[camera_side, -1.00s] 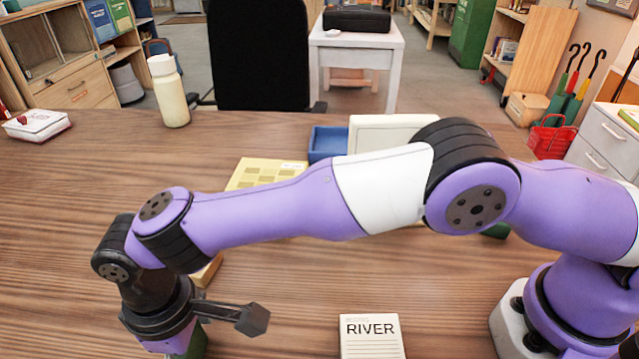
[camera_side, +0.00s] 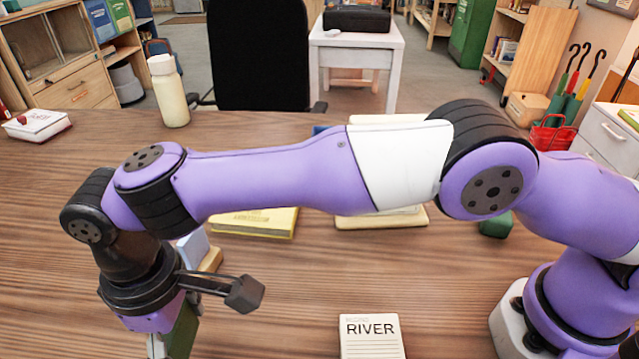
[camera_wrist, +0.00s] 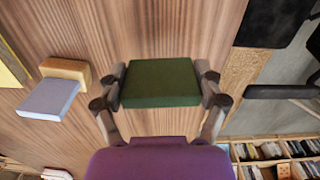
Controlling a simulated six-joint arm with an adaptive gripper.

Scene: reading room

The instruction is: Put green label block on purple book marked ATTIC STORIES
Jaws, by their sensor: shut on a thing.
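My gripper (camera_wrist: 160,90) is shut on a dark green block (camera_wrist: 160,82), with a finger on each side of it. In the side view the green block (camera_side: 182,332) hangs below my wrist at the lower left, partly cut by the frame edge. A pale lavender-grey flat thing (camera_wrist: 48,100) rests against or on a tan wooden block (camera_wrist: 66,70) left of my gripper. The lavender thing (camera_side: 192,246) is partly hidden behind my wrist in the side view. I cannot read ATTIC STORIES on anything.
A cream book marked RIVER (camera_side: 370,344) lies at the front. A yellow book (camera_side: 256,222) and a cream book (camera_side: 385,219) lie behind my arm. A green thing (camera_side: 495,226) sits near my base. A cream bottle (camera_side: 170,98) stands at the back.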

